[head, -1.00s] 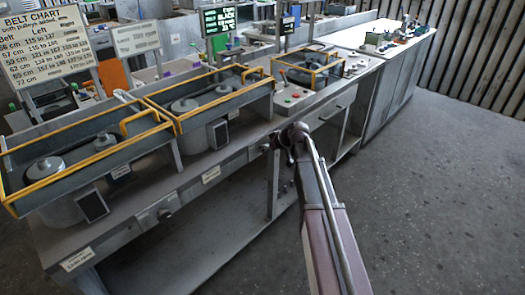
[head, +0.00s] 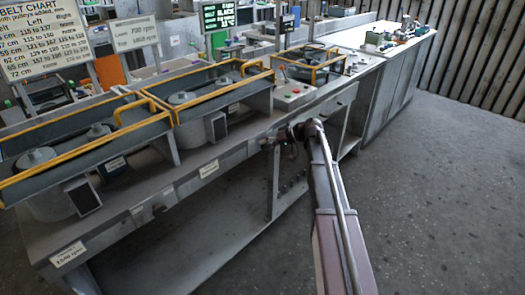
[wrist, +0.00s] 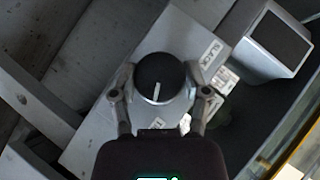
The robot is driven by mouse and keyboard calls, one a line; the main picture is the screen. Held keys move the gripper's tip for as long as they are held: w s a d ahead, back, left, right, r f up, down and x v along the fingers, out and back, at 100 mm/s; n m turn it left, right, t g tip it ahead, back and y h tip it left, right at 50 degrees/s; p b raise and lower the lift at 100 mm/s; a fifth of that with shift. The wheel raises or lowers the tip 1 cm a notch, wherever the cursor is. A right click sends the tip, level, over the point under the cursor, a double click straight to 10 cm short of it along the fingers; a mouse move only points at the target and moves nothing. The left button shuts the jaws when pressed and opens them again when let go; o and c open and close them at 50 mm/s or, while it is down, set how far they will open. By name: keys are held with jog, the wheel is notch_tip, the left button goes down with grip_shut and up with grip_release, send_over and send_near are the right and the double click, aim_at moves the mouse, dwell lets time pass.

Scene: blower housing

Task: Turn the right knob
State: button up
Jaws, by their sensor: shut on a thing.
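The right knob (wrist: 160,78) is a round black knob with a white pointer line, on a grey front panel in the wrist view. The line runs nearly straight up and down in that picture, in the knob's lower half. My gripper (wrist: 161,92) has one finger on each side of the knob and is shut on it. In the head view my gripper (head: 279,142) is at the bench front, to the right of the middle label, and mostly hides the knob. The left knob (head: 160,208) sits farther left on the bench front.
The grey bench carries yellow-railed blower housings (head: 205,97) above the front panel. A control box with buttons (head: 292,94) stands right of them. A belt chart sign (head: 45,45) stands at the back left. The floor (head: 430,200) at right is clear.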

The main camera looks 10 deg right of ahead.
jog(key=shift+s+d+f+m+g+y+b, duration=0.15)
jog(key=shift+f+m+g+y+b, duration=0.15)
jog(key=shift+m+y+b, duration=0.35)
jog(key=shift+r+y+b, duration=0.15)
jog(key=shift+y+b, duration=0.3)
jog(key=shift+b, duration=0.15)
jog(key=shift+r, duration=0.1)
jog(key=o, duration=1.1)
jog(key=shift+o, duration=0.2)
